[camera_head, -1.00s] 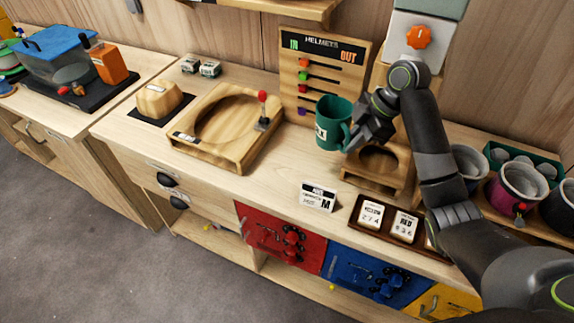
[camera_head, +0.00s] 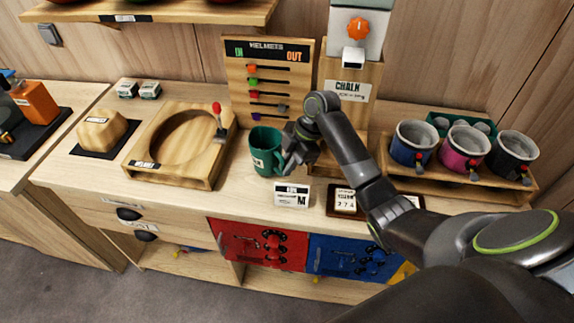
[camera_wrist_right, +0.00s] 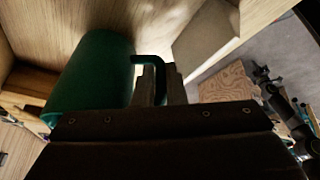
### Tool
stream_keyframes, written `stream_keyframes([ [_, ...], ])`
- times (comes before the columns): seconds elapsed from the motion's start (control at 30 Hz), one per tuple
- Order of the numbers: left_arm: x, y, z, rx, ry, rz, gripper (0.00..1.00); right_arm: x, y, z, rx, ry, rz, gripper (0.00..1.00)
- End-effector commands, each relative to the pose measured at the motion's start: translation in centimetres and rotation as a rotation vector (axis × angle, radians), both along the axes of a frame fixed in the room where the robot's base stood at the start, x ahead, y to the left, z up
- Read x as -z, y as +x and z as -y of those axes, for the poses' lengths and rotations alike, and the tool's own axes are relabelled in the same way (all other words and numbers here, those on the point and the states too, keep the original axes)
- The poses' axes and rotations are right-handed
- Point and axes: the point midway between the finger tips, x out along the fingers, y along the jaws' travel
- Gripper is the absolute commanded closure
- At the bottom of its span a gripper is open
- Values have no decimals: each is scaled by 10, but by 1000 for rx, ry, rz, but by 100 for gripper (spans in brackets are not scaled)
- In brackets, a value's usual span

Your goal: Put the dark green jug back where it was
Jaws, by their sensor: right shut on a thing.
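The dark green jug (camera_head: 263,150) with a pale label is upright over the counter, in front of the helmets board. I cannot tell whether its base touches the counter. My right gripper (camera_head: 291,158) is at its right side, shut on the handle. In the right wrist view the jug (camera_wrist_right: 95,75) lies left of the fingers (camera_wrist_right: 160,85), which close on its handle. A wooden stand (camera_head: 325,168) is right of the jug, mostly hidden behind my right arm. My left gripper is out of view.
The helmet tray (camera_head: 195,172) with a red-knobbed lever is left of the jug. A white card (camera_head: 292,195) stands in front. The helmets board (camera_head: 237,75) is behind. A wooden rack (camera_head: 400,178) with several mugs is at the right. Some counter left of the card is bare.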

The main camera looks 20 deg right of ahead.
Motion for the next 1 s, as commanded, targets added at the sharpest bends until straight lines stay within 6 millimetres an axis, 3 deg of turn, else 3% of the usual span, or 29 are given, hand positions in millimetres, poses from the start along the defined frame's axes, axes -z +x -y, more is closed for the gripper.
stream_keyframes([
  [0.1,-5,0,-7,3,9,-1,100,11,0,0,0,1,0,100],
  [0.4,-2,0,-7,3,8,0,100,15,0,0,-1,0,1,100],
  [0.43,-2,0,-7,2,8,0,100,15,0,0,0,0,0,88],
  [0.6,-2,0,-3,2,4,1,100,15,0,0,0,0,0,67],
  [1.0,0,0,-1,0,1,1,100,5,0,4,0,-2,4,67],
])
